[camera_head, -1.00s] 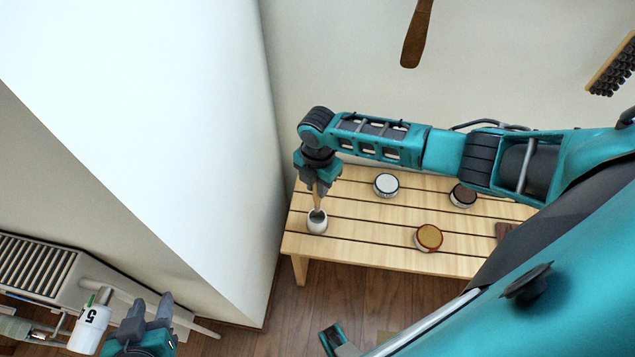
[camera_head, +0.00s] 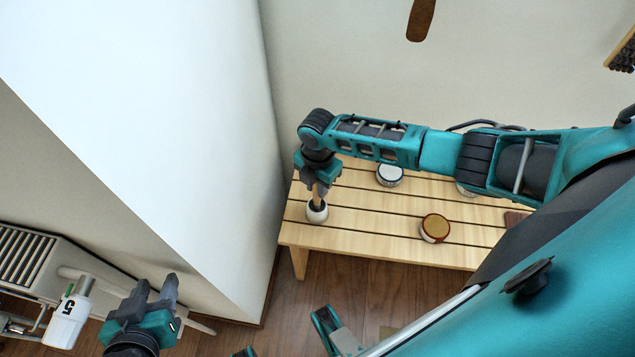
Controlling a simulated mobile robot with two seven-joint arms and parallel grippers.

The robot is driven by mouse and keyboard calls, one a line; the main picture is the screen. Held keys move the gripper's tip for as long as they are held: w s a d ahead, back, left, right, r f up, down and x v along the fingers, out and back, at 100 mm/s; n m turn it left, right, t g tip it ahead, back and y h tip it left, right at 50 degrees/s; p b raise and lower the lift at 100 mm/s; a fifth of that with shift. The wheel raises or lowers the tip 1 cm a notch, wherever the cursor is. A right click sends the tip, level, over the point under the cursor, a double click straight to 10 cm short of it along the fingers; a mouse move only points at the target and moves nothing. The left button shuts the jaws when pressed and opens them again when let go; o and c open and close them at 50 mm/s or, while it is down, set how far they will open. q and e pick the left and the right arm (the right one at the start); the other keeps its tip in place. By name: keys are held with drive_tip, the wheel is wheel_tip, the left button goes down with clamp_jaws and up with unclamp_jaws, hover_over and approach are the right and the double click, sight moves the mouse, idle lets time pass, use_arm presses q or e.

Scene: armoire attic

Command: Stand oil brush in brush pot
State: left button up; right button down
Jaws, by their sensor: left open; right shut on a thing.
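The brush pot (camera_head: 317,213) is a small white cup with a dark inside, standing on the left end of the slatted wooden bench (camera_head: 345,240). The oil brush (camera_head: 317,197) shows as a thin wooden handle, upright, its lower end at the mouth of the pot. My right gripper (camera_head: 318,187) points down over the pot and is shut on the brush. Whether the brush touches the bottom of the pot is hidden. My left gripper (camera_head: 157,290) is open and empty, low at the left, well away from the bench.
On the bench stand a round tin with a white lid (camera_head: 390,175) and one with an amber lid (camera_head: 435,228); another is partly hidden by my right arm. A white wall block (camera_head: 170,130) rises left of the bench. A radiator (camera_head: 25,262) is at lower left.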

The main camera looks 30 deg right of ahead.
use_arm(q)
drive_tip(key=shift+w, duration=0.15)
drive_tip(key=shift+a, duration=0.1)
use_arm(e)
drive_tip(key=c, duration=0.9)
unclamp_jaws()
drive_tip(key=shift+r, duration=0.1)
use_arm(q)
drive_tip(key=p, duration=0.2)
drive_tip(key=s+a+r+p, duration=0.1)
drive_tip(key=p, duration=0.1)
drive_tip(key=shift+a+r, duration=0.2)
drive_tip(key=shift+a, duration=0.05)
use_arm(e)
wheel_tip(320, 180, up, 13)
drive_tip(key=shift+f, duration=0.2)
